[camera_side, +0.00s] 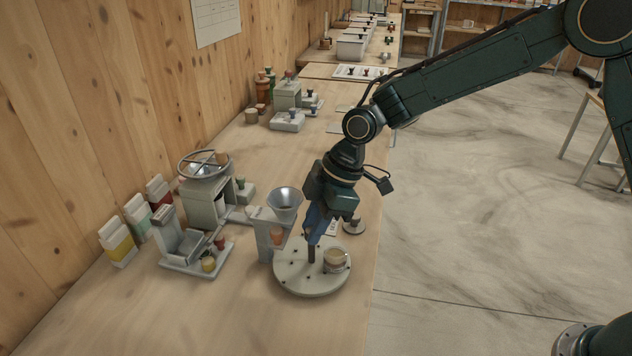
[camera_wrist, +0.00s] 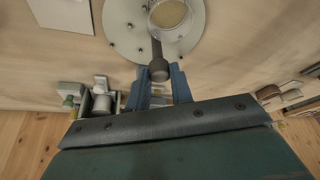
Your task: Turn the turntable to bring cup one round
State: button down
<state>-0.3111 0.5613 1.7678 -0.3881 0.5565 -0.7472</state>
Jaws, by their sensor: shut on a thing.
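The turntable (camera_side: 300,284) is a pale round disc with small dark holes near the table's right edge; part of it shows at the top of the wrist view (camera_wrist: 118,42). A dark upright peg (camera_side: 311,254) stands on it. My gripper (camera_side: 313,234) points down at the peg, its blue fingers shut on the peg's round top (camera_wrist: 158,72). A pale cup (camera_side: 336,262) with tan contents sits on the disc, right of the peg, and shows in the wrist view (camera_wrist: 168,16). A small terracotta cup (camera_side: 276,237) is under the funnel. I cannot tell which is cup one.
A grey stand with a metal funnel (camera_side: 285,201) rises close behind the disc. Left of it are a scale-like device (camera_side: 188,252), a wheel-topped machine (camera_side: 206,195) and several cartons (camera_side: 118,245). The front of the table is clear.

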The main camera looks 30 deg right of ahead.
jog(key=c, duration=1.2)
grip_release()
jog(key=shift+c, duration=0.2)
jog(key=shift+r, duration=0.1)
jog(key=v, duration=1.3)
jog(key=shift+r, duration=0.3)
jog(key=shift+s+d, duration=0.1)
jog(key=shift+d, duration=0.05)
